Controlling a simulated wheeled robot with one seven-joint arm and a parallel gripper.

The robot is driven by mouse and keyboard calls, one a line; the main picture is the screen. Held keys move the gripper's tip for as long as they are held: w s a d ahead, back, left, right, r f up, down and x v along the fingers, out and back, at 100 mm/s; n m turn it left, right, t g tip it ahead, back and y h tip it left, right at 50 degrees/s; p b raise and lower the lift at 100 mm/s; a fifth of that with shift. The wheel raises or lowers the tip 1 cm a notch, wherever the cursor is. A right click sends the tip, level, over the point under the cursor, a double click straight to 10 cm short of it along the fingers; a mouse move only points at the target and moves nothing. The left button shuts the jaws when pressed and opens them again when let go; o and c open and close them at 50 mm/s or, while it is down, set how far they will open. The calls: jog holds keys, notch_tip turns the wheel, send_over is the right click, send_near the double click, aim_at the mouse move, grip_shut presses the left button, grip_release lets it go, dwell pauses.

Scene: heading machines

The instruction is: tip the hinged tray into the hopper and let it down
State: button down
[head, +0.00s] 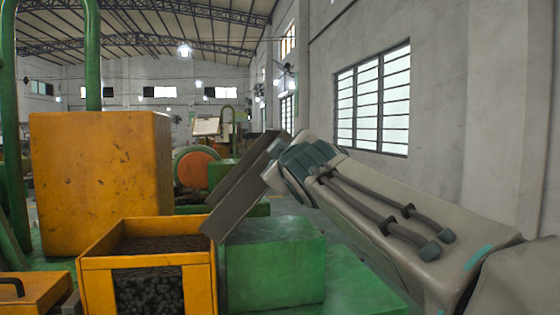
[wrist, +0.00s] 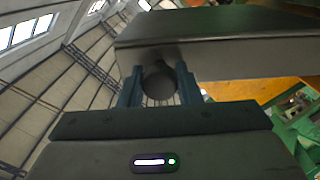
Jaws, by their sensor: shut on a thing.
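The grey hinged tray (head: 240,190) is tilted steeply in the head view, its low end over the right rim of the orange hopper (head: 95,262). Dark pellets (head: 165,244) lie in the hopper. In the wrist view the tray's grey side (wrist: 225,65) crosses the top right. My gripper (wrist: 158,75) is shut on the tray's round grey handle (wrist: 158,86), with one blue finger on each side. In the head view my arm reaches the raised end of the tray from the right, and the fingers are hidden there. The tray's inside cannot be made out.
A large orange block (head: 100,180) stands behind the hopper at left. A green machine block (head: 275,265) lies under the tray and my arm. Another orange box (head: 30,292) is at the front left. A grey wall (head: 450,130) runs along the right.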

jog(key=c, duration=1.1)
grip_release()
jog(key=shift+o, duration=0.2)
jog(key=s+d+b, duration=0.2)
jog(key=s+b, duration=0.1)
jog(key=s, duration=1)
jog(key=shift+s+d, duration=0.15)
jog(key=shift+s, duration=0.15)
jog(key=d+f+m+g+h, duration=0.2)
jog(key=d+f+m+g, duration=0.1)
jog(key=f, duration=0.9)
jog(key=d+f+m+g+h, duration=0.1)
jog(key=d+f+m+g, duration=0.25)
jog(key=f, duration=0.75)
jog(key=s+d+f+m+g, duration=0.1)
jog(key=s+f+m+g, duration=0.1)
jog(key=s+f+g, duration=0.2)
jog(key=s+d+f+m+g, duration=0.1)
jog(key=s+f+m+g, duration=0.2)
jog(key=s+f, duration=0.6)
notch_tip(320, 180, down, 9)
jog(key=shift+s+d+f+g, duration=0.15)
jog(key=shift+s+d+g, duration=0.2)
jog(key=shift+g, duration=0.3)
